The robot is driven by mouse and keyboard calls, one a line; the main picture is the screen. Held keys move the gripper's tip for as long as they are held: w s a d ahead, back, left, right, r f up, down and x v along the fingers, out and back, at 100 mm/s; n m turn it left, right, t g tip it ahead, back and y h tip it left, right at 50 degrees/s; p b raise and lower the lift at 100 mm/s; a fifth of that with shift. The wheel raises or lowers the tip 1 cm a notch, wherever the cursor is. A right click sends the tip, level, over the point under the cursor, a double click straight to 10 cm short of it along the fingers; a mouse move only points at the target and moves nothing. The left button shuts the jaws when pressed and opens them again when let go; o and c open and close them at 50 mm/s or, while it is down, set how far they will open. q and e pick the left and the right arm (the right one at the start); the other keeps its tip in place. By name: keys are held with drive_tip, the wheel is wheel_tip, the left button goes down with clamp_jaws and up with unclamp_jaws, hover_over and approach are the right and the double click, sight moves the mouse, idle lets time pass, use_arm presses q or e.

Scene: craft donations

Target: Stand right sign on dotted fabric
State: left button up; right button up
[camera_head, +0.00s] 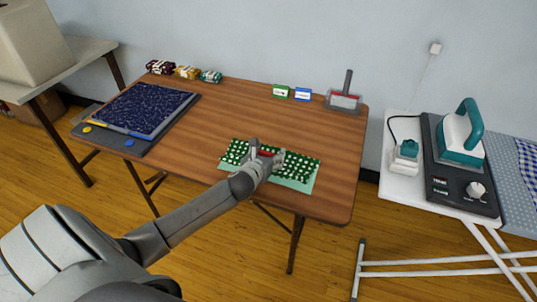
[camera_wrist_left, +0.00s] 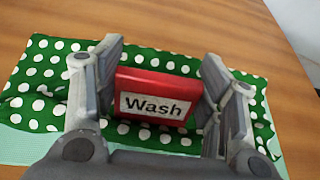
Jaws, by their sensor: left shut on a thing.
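The dotted fabric (camera_head: 302,167) is green with white dots and lies at the front of the wooden table; it also fills much of the left wrist view (camera_wrist_left: 45,75). My left gripper (camera_head: 264,155) is over the fabric, shut on a red sign (camera_wrist_left: 157,84) with a white "Wash" label. The sign is upright between the two fingers, over the fabric. I cannot tell whether its lower edge touches the cloth. A green sign (camera_head: 281,91) and a blue sign (camera_head: 304,95) stand at the table's back. My right gripper is not in view.
A pale green mat (camera_head: 296,185) lies under the fabric. A dark blue patterned cloth lies on a grey board (camera_head: 162,133) at left. The table's middle is clear. An iron (camera_head: 457,137) stands at right.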

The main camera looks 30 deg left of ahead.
use_arm(q)
drive_tip(key=shift+o, duration=0.2)
drive_tip(key=shift+s+f, duration=0.15)
drive_tip(key=shift+f, duration=0.35)
drive_tip(key=o, duration=0.9)
drive_tip(key=shift+c, duration=0.2)
drive_tip(key=shift+r, duration=0.15)
drive_tip(key=shift+r, duration=0.55)
drive_tip(key=p+v, duration=0.1)
drive_tip(key=v, duration=1)
drive_tip(key=shift+s+d+r, duration=0.1)
drive_tip(key=shift+s+r, duration=0.1)
drive_tip(key=shift+s, duration=0.15)
drive_tip(key=shift+f, duration=0.1)
